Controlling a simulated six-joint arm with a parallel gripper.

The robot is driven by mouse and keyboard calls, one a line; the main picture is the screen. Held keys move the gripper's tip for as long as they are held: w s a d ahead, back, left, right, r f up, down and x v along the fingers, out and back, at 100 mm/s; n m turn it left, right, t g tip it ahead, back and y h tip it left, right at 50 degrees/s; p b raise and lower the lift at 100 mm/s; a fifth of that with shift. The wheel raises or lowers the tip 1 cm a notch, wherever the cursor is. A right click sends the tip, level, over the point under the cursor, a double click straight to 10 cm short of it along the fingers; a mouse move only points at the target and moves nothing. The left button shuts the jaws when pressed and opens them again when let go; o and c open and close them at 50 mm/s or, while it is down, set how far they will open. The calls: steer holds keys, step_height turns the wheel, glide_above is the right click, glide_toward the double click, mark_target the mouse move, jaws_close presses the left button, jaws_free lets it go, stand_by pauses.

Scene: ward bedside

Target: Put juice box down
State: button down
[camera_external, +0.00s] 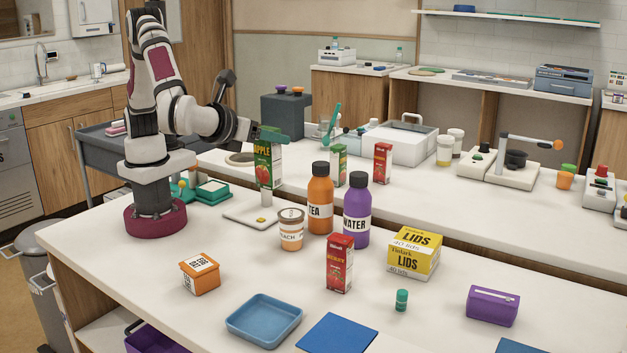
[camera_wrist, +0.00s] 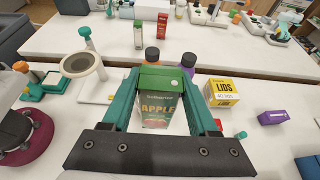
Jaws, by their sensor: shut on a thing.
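My gripper (camera_external: 268,138) is shut on a green and red apple juice box (camera_external: 264,165). The box is upright and held above the white table, behind the bottles and the cup. In the wrist view the juice box (camera_wrist: 158,108) sits between the teal fingers of my gripper (camera_wrist: 162,90), its APPLE label facing the camera. What lies directly under the box is partly hidden.
An orange TEA bottle (camera_external: 320,198), a purple WATER bottle (camera_external: 357,212) and a peach cup (camera_external: 291,232) stand close by. A red carton (camera_external: 340,265), yellow LIDS box (camera_external: 414,255), orange box (camera_external: 200,275) and blue tray (camera_external: 264,320) are nearer the front.

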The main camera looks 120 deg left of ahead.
steer(key=s+a+n+g, duration=0.2)
steer(key=a, duration=1.1)
steer(key=s+a+n+g, duration=0.1)
steer(key=s+a, duration=0.2)
steer(key=a, duration=0.9)
steer(key=s+a+n+g+h, duration=0.1)
steer(key=s+a+g, duration=0.1)
steer(key=s+a, duration=1.1)
steer(key=s+a+f, duration=0.3)
steer(key=a+f, duration=0.2)
steer(key=f, duration=0.3)
steer(key=s+a+f, duration=0.3)
steer(key=a+f, duration=0.2)
steer(key=f, duration=0.3)
steer(key=shift+s+a, duration=0.35)
steer(key=shift+f, duration=0.1)
